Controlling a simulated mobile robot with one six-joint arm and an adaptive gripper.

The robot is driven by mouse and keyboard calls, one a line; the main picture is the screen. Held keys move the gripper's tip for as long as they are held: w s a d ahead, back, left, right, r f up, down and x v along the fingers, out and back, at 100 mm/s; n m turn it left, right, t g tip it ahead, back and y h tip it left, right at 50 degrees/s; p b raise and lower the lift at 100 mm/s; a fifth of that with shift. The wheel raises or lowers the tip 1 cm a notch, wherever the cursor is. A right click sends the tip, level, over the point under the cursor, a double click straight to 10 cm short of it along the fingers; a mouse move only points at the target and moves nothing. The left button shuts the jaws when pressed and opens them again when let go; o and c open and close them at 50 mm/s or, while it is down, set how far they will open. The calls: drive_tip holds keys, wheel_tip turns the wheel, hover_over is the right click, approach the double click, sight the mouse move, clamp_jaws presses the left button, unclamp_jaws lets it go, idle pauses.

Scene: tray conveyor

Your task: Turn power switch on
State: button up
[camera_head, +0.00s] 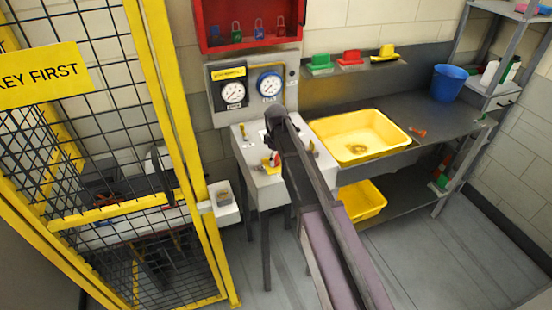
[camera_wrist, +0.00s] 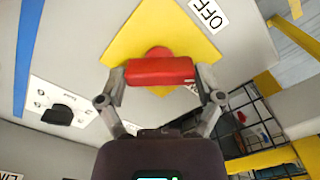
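The power switch is a red bar handle (camera_wrist: 160,71) on a yellow diamond plate (camera_wrist: 125,42) in the wrist view. A white OFF label (camera_wrist: 208,14) sits at the plate's upper right. My gripper (camera_wrist: 161,78) has one finger at each end of the handle, and both appear to touch it. The handle lies level across the wrist picture. In the head view the red and yellow switch (camera_head: 271,160) shows only in part on a grey sloped console (camera_head: 245,148), with my arm over it.
Two gauges (camera_head: 251,89) and a red lock cabinet (camera_head: 250,48) are above the console. A yellow mesh fence (camera_head: 172,110) stands to the left. A bench with a yellow basin (camera_head: 360,135) and blue bucket (camera_head: 447,82) is to the right. A black knob (camera_wrist: 58,114) is on a nearby white panel.

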drive_tip(key=shift+m, duration=0.4)
drive_tip(key=m, duration=0.4)
drive_tip(key=shift+m, duration=2.2)
drive_tip(key=o, duration=0.9)
drive_tip(key=shift+c, duration=0.2)
drive_tip(key=shift+n, duration=0.4)
